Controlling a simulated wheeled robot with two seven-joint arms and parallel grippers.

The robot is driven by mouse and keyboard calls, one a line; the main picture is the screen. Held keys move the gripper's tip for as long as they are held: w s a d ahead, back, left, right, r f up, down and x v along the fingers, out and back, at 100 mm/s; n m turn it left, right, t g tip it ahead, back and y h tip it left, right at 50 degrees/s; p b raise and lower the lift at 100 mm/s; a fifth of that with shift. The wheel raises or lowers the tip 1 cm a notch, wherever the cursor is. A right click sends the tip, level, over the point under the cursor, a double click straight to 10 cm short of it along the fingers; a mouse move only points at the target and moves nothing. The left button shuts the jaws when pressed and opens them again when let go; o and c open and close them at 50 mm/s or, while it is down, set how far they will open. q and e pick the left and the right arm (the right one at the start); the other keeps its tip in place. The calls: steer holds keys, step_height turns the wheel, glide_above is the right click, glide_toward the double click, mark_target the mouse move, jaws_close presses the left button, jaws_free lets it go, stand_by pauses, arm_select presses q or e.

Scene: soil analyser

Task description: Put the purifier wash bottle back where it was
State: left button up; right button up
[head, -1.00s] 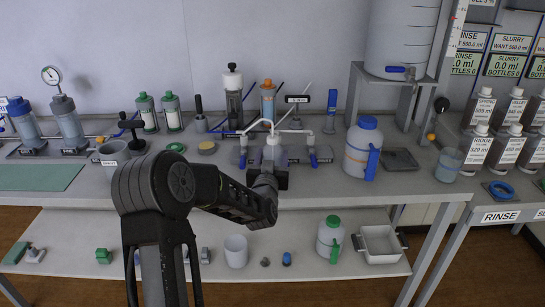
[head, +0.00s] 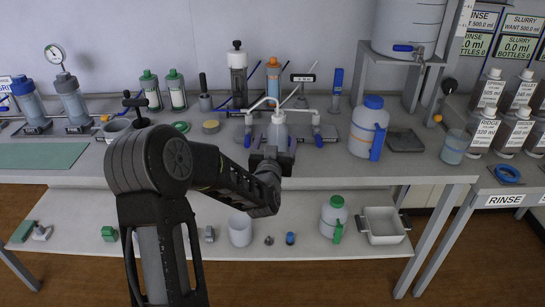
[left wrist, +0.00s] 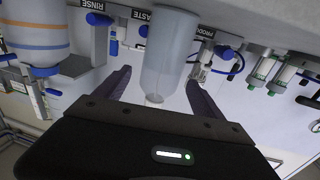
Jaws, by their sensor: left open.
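The wash bottle (head: 278,133) is a translucent whitish bottle among the white spouts of the purifier station (head: 318,134) on the bench. In the left wrist view the bottle (left wrist: 170,52) is large, and its narrow end lies between my fingers. My left gripper (head: 273,158) is at the bottle in the head view. In the left wrist view my left gripper (left wrist: 158,97) is open, with a visible gap between each finger and the bottle. The bottle's lower part is partly hidden by my gripper in the head view. My right gripper is not in view.
Labels for rinse, waste and product show behind the bottle in the left wrist view. A white jug with a blue cap (head: 368,128) stands to the right, beside a dark tray (head: 404,140). A beaker (head: 454,147) stands farther right. The lower shelf (head: 285,252) holds several containers.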

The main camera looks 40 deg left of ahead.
arm_select(q)
steer(key=v, duration=0.8)
steer(key=shift+s+d+b, duration=0.15)
steer(key=shift+s+b, duration=0.2)
steer(key=shift+b, duration=0.1)
steer(key=s+d+f+m+g+h, duration=0.1)
steer(key=d+f+g+h, duration=0.25)
steer(key=d+f, duration=0.7)
steer(key=s+d+f+m+g+h, duration=0.15)
steer(key=d+f+h, duration=0.5)
steer(key=f, duration=0.65)
steer(key=s+d+f+g+h, duration=0.1)
steer(key=s+d+f+g, duration=0.4)
steer(key=s+d+f, duration=0.3)
steer(key=s+d+f+m+g+h, duration=0.1)
steer(key=s+d+f+g+h, duration=0.1)
steer(key=s+d+f+g, duration=0.3)
steer(key=s+d+f, duration=0.3)
steer(key=s+d, duration=0.3)
steer(key=s, duration=0.4)
steer(key=shift+s+f, duration=0.35)
